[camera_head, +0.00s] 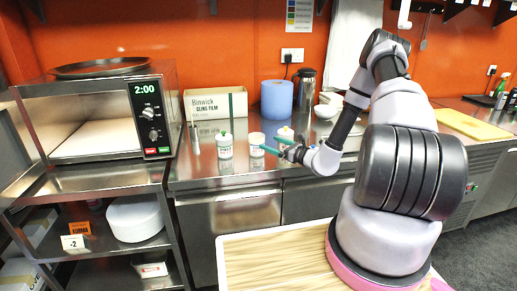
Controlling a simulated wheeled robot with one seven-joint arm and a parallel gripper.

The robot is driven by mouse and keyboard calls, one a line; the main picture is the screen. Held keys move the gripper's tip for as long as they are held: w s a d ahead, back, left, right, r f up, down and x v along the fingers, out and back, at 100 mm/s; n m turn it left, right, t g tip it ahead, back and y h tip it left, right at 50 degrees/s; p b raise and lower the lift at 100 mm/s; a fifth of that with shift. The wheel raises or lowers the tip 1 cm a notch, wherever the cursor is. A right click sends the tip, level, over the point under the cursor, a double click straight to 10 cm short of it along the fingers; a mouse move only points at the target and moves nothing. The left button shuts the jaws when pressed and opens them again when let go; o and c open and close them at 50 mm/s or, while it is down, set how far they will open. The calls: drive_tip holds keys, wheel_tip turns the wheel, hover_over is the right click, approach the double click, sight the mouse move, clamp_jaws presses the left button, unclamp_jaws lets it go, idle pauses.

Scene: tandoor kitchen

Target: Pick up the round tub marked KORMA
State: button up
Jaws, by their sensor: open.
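My gripper (274,146), with teal fingers, is open over the steel counter, pointing left. A small white round tub (257,141) is just beyond its fingertips; I cannot tell whether they touch. Another white tub (224,146) with a green top stands farther left. A third white tub (285,132) with a yellowish mark is behind the gripper, partly hidden. The writing on these tubs is too small to read. An orange tag (79,229) that seems to read KORMA is on the lower shelf at left, near a large round white container (136,217).
A microwave (151,113) stands left on a steel rack. A cling film box (216,104), a blue paper roll (277,99) and a dark flask (306,91) line the back of the counter. A cutting board (470,124) lies at right.

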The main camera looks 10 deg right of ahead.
sight(251, 135)
drive_tip(key=x, duration=0.8)
drive_tip(key=shift+w+a, duration=0.15)
drive_tip(key=shift+a, duration=0.15)
drive_tip(key=c, duration=1.4)
drive_tip(key=shift+r, duration=0.1)
